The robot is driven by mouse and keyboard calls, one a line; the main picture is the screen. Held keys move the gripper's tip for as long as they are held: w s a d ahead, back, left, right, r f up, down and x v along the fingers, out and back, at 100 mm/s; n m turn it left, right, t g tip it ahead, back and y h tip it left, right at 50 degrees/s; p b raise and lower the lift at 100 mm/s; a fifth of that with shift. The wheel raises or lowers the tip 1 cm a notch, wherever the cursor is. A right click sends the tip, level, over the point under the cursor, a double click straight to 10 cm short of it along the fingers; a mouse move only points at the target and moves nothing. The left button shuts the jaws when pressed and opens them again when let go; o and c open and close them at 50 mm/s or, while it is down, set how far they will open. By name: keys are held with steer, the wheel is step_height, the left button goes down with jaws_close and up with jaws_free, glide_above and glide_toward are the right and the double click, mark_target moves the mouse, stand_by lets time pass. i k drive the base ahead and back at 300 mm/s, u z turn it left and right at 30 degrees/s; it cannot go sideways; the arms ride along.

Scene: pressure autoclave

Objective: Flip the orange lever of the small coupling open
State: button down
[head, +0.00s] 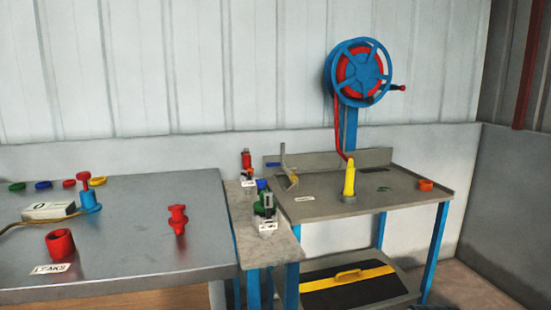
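I cannot clearly make out an orange lever on a small coupling in the head view. A small dark fitting with a green part (265,206) stands behind a white label on the narrow grey stand between the two tables. A slim red fitting (246,160) stands upright at the back of the same stand. A small orange ring-shaped piece (425,185) lies at the right of the right table. All of these are too small to tell whether any lever is open or shut. My gripper is not in view.
The left metal table (120,235) holds red, blue and yellow fittings and a white box (48,210). The right table (390,203) holds a yellow nozzle (349,178) and a grey lever piece (287,170). A blue hose reel (358,72) stands behind. Its front right is fairly clear.

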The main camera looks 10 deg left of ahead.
mark_target(250, 171)
steer(key=u, duration=0.4)
steer(key=i, duration=0.6)
steer(key=u, duration=0.6)
